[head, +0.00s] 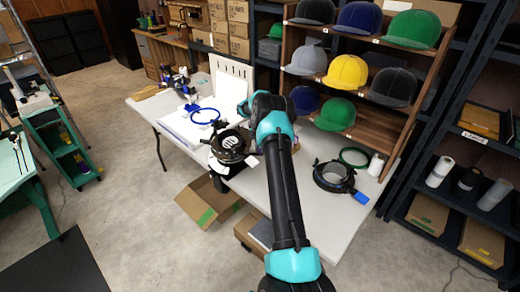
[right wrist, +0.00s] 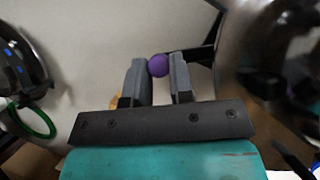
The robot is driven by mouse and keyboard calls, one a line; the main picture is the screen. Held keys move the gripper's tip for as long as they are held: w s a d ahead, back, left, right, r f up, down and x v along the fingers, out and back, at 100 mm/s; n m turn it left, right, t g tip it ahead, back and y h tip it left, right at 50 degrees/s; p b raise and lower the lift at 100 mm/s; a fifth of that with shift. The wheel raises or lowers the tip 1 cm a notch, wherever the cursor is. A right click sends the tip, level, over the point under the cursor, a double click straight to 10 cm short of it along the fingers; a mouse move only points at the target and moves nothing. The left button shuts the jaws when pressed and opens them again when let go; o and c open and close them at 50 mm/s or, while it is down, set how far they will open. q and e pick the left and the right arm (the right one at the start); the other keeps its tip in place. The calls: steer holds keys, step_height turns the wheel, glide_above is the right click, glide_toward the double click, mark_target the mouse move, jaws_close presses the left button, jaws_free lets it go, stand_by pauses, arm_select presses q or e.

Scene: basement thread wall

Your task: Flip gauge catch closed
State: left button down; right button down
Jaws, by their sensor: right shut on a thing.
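In the right wrist view my right gripper (right wrist: 158,75) has its two grey fingers shut on a round purple knob (right wrist: 158,66). The knob sits at the end of a dark bar that runs right towards a blurred, shiny rounded body (right wrist: 270,60). In the head view my right arm reaches over the table to a dark round gauge (head: 231,145) at the table's front edge. The arm's wrist hides the fingers and the knob there. I cannot tell the catch's exact angle. My left gripper is not in view.
On the white table (head: 302,165) stand a rack of caps (head: 385,75), a black ring fixture (head: 334,176), a green hoop (head: 354,157), a white roll (head: 376,165) and a blue hoop (head: 205,116). Cardboard boxes (head: 208,200) lie on the floor below the front edge.

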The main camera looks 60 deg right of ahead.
stand_by(0.3)
steer(key=c, duration=1)
jaws_free()
steer(key=shift+r, duration=0.1)
